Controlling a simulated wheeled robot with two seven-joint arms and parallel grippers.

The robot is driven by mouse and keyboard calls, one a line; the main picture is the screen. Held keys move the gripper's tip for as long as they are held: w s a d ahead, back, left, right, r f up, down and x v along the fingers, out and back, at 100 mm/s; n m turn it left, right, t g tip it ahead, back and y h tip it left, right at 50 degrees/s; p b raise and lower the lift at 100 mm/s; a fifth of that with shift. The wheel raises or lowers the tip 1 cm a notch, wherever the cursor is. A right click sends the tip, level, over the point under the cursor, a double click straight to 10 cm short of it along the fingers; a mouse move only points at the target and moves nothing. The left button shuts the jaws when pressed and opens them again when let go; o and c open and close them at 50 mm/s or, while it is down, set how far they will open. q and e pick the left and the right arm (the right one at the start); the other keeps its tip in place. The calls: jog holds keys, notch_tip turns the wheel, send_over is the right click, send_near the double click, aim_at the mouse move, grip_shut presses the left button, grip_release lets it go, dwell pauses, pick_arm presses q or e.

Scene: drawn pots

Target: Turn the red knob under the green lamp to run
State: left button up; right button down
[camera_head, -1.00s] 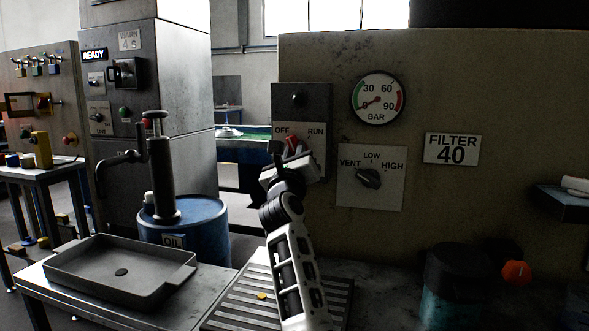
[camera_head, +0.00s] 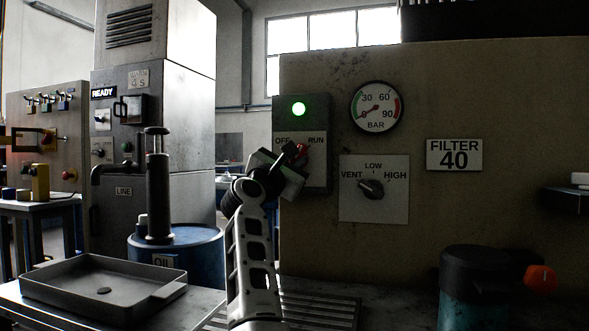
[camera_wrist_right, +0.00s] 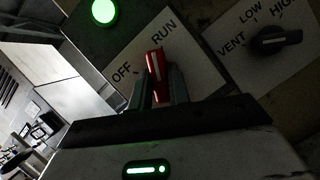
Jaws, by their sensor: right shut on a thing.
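The red knob (camera_head: 303,149) is on a light plate marked OFF and RUN, under the green lamp (camera_head: 299,109), which is lit. My right gripper (camera_head: 295,153) hides much of the knob in the head view. In the right wrist view the red knob (camera_wrist_right: 154,64) stands between the two fingers of my right gripper (camera_wrist_right: 161,85), which is shut on it. Its white line is turned towards the RUN label. The lit lamp (camera_wrist_right: 104,11) shows at the top left there. My left gripper is in neither view.
A VENT/LOW/HIGH selector (camera_head: 371,188) is right of the knob plate, below a pressure gauge (camera_head: 376,106). A dark-lidded jar (camera_head: 474,284) stands at the lower right. A grey tray (camera_head: 60,298) and blue oil drum (camera_head: 200,250) are on the left.

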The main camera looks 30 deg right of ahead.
jog(key=shift+m+g, duration=0.6)
jog(key=shift+m, duration=0.8)
jog(key=shift+f, duration=0.1)
jog(key=c, duration=1.3)
grip_release()
jog(key=v, duration=1.6)
jog(key=shift+w, duration=0.1)
